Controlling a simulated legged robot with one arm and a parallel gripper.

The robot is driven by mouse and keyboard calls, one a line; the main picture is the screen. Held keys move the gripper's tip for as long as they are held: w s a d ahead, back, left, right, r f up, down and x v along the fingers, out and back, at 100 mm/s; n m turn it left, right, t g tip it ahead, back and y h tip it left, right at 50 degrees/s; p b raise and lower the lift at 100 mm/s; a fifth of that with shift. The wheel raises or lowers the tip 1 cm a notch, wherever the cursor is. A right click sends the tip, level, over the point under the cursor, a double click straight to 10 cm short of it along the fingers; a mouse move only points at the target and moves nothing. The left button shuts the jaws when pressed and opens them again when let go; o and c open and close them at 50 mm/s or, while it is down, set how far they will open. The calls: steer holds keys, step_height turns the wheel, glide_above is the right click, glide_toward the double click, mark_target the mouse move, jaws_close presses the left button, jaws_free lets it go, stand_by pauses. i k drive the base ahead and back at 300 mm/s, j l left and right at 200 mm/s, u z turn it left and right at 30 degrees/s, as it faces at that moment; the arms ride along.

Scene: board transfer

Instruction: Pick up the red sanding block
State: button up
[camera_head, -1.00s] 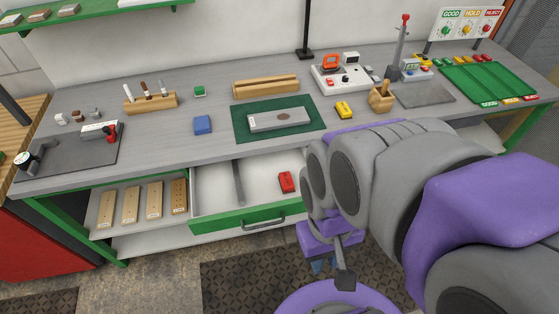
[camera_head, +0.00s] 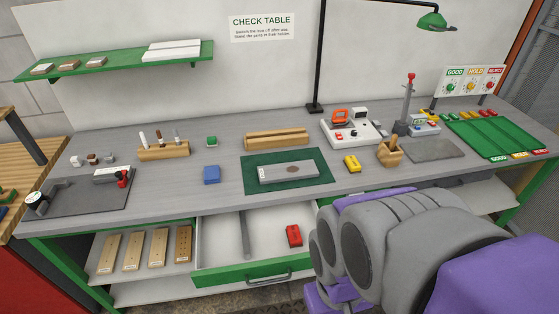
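The red sanding block (camera_head: 294,236) lies in the open drawer (camera_head: 222,236) under the workbench, right of the drawer's grey divider. My grey and purple arm is at the lower right, with its near links right of the drawer. My gripper is not visible in this view; the lower end of the arm runs out of the bottom of the picture. The block is fully in sight and nothing touches it.
The drawer's green front (camera_head: 255,270) has a grey handle. Above it, the bench top (camera_head: 225,203) bears a grey board (camera_head: 288,172) on a green mat, a blue block (camera_head: 211,175) and a yellow block (camera_head: 352,164). Wooden boards (camera_head: 157,246) stand on the shelf left of the drawer.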

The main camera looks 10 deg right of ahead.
mark_target(295, 239)
steer(key=i+j+z, duration=0.1)
steer(key=z, duration=0.3)
steer(key=j+z, duration=0.4)
steer(key=i+j+z, duration=0.1)
steer(key=z, duration=0.3)
